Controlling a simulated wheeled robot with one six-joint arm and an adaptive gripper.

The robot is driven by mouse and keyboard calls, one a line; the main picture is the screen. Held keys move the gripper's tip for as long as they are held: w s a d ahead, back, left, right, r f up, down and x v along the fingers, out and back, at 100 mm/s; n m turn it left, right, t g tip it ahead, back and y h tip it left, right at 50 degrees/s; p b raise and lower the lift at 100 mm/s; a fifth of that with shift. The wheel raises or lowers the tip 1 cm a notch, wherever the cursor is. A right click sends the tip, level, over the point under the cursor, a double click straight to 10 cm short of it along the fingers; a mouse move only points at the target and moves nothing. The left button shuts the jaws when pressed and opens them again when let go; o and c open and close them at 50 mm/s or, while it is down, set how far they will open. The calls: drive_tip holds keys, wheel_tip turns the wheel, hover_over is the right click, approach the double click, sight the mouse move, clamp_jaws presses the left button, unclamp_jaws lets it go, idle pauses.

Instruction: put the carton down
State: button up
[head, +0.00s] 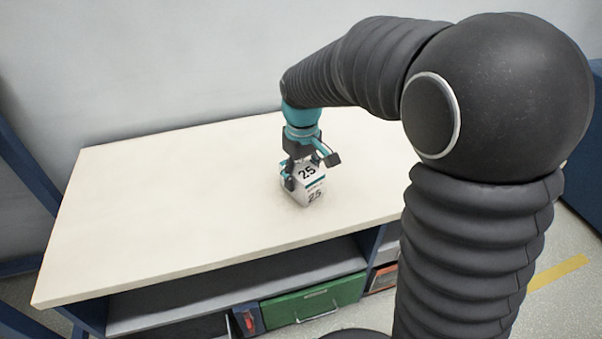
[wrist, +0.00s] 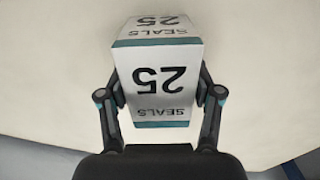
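The carton (head: 314,191) is a small white box with a teal stripe and a black "25" on its faces. It is at the tabletop of the workbench (head: 150,200), right of the middle in the head view. I cannot tell whether its base touches the top. My gripper (head: 303,178) is above and around it, pointing down. In the wrist view the carton (wrist: 160,80) reads "SEALS 25" upside down. The two fingers of my gripper (wrist: 160,97) are against its left and right sides. The carton's underside is hidden.
The tabletop is bare to the left of the carton. A wall stands behind it. Below the top, a shelf holds a green drawer or bin (head: 313,301) and a red item (head: 248,319). My arm hides the bench's right end.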

sight(302, 169)
drive_tip(key=shift+o, duration=1.3)
drive_tip(key=shift+r, duration=0.15)
wheel_tip(302, 169, up, 11)
drive_tip(key=shift+r+p, duration=0.15)
drive_tip(key=shift+p, duration=0.35)
drive_tip(key=s+d+r+m+t, duration=0.3)
drive_tip(key=s+d+m, duration=0.1)
drive_tip(key=s+d, duration=0.55)
drive_tip(key=s+d+f+m+t, duration=0.1)
drive_tip(key=s+d+f+m, duration=0.1)
drive_tip(key=s, duration=0.4)
drive_tip(key=s+d+f+m+t, duration=0.1)
drive_tip(key=s+d+f, duration=0.1)
drive_tip(key=s, duration=0.3)
drive_tip(key=shift+s+d+f+m+t, duration=0.15)
drive_tip(key=shift+s+d+m+t, duration=0.15)
drive_tip(key=shift+s+d+m, duration=0.1)
